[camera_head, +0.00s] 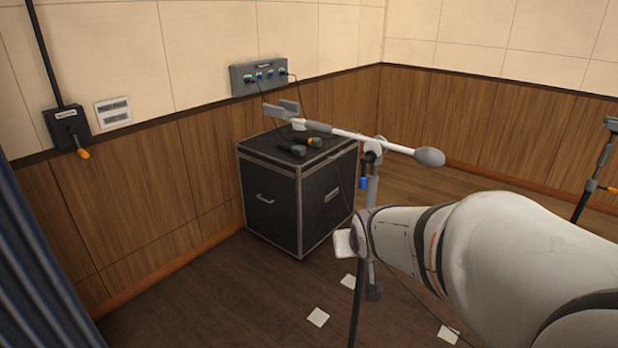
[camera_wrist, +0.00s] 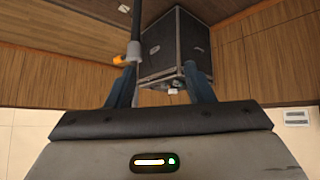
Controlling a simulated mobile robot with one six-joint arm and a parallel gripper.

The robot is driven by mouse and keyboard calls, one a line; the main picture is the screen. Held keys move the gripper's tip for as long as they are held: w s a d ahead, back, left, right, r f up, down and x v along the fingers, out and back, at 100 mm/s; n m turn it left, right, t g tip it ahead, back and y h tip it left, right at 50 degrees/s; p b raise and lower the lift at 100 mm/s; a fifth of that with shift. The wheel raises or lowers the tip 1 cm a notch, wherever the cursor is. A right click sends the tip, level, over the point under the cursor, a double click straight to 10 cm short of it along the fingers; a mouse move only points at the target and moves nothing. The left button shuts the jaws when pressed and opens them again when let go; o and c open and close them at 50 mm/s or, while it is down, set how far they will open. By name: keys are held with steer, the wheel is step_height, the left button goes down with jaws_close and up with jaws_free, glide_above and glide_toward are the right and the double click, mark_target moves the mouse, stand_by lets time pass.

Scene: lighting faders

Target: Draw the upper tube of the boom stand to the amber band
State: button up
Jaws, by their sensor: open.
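The boom stand carries a white boom (camera_head: 375,142) with a grey counterweight (camera_head: 429,157). Its grey upper tube (camera_head: 371,192) runs down behind my arm. Below my arm show a grey collar (camera_head: 374,291) and the dark lower tube (camera_head: 355,325). In the wrist view, which is upside down, the dark lower tube (camera_wrist: 137,18) meets the grey collar (camera_wrist: 133,50), with an orange lever (camera_wrist: 121,60) beside it. My gripper (camera_wrist: 160,75) is open and empty; its left finger is close to the collar in the picture. I cannot make out an amber band.
White squares (camera_head: 318,317) lie on the floor. Another stand (camera_head: 598,165) is at the right edge. A blue curtain (camera_head: 35,270) hangs at left.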

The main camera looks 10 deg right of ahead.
mark_target(373, 192)
steer(key=w+d+t+b, duration=0.1)
steer(key=w+d+t, duration=0.2)
steer(key=w, duration=0.3)
steer(key=w+d+t+b, duration=0.2)
steer(key=w+d+t, duration=0.1)
steer(key=w, duration=0.4)
steer(key=w+d+t+b, duration=0.2)
steer(key=w+d+t, duration=0.1)
steer(key=w+d, duration=0.2)
steer(key=shift+w+d, duration=0.25)
steer(key=shift+w, duration=0.75)
steer(key=shift+c, duration=0.3)
jaws_close()
